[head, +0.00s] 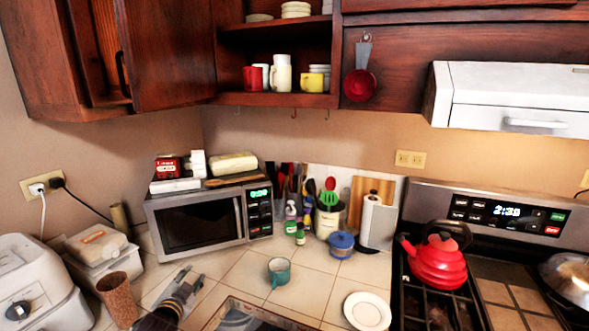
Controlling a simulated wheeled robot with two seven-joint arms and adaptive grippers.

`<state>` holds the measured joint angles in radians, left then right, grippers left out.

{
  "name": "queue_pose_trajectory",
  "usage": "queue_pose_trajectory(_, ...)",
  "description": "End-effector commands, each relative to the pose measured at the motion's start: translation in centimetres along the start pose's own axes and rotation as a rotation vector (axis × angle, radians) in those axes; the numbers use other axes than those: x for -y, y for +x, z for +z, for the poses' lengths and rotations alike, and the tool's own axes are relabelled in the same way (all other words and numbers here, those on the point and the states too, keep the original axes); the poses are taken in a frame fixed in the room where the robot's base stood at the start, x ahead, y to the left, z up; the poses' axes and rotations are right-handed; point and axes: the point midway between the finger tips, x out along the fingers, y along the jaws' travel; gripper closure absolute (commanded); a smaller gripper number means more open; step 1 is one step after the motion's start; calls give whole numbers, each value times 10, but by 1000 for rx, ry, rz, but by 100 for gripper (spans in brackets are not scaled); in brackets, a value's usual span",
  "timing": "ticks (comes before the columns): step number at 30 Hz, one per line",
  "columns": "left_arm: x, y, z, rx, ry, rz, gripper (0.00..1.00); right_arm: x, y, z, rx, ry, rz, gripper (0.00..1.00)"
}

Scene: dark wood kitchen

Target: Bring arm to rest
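My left gripper (190,279) is at the lower left, over the tiled counter (232,284). Its two fingers point up and away, with a gap between them, and nothing shows in it. It is to the left of a teal mug (279,271) and apart from it. My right gripper is not in view.
A microwave (197,221) stands behind the gripper, and a brown woven cup (118,298) is to its left. A sink (250,316) is at the bottom, a white plate (367,311) right of it. A red kettle (437,262) sits on the stove. An upper cabinet door (168,52) hangs open.

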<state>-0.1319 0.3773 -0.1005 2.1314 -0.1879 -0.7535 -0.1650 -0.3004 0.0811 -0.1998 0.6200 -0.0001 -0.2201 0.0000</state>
Motion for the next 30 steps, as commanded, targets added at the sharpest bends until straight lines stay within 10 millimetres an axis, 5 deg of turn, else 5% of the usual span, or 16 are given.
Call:
queue_pose_trajectory(16,-130,-128,100,512,-305,317,69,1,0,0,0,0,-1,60)
queue_pose_trajectory(30,-174,-209,126,761,-416,458,69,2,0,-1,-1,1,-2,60)
